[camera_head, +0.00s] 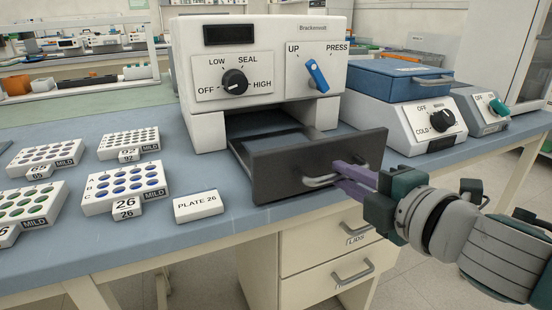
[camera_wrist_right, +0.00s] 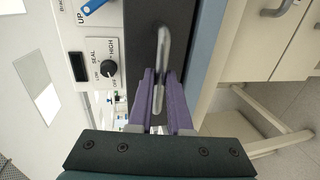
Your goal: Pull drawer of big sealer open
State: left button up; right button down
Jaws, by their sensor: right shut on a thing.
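The big sealer (camera_head: 262,32) is a white box on the bench with a black dial marked OFF, LOW, SEAL, HIGH and a blue lever between UP and PRESS. Its dark drawer (camera_head: 285,172) stands pulled out toward the front, with its hollow inside showing behind the front panel. A silver handle (camera_head: 320,181) is on the drawer front; it also shows in the right wrist view (camera_wrist_right: 163,50). The purple fingers of my right gripper (camera_head: 345,178) are closed around the handle's end. My left gripper is not in view.
A blue-lidded device (camera_head: 400,78) with a COLD dial stands to the right. Cabinet drawers (camera_head: 335,250) are below the bench.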

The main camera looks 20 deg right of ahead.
jog(key=c, duration=0.9)
grip_release()
jog(key=shift+o, duration=0.2)
jog(key=v, duration=0.9)
jog(key=shift+s+p, duration=0.4)
jog(key=shift+d+r, duration=0.1)
jog(key=shift+r, duration=0.05)
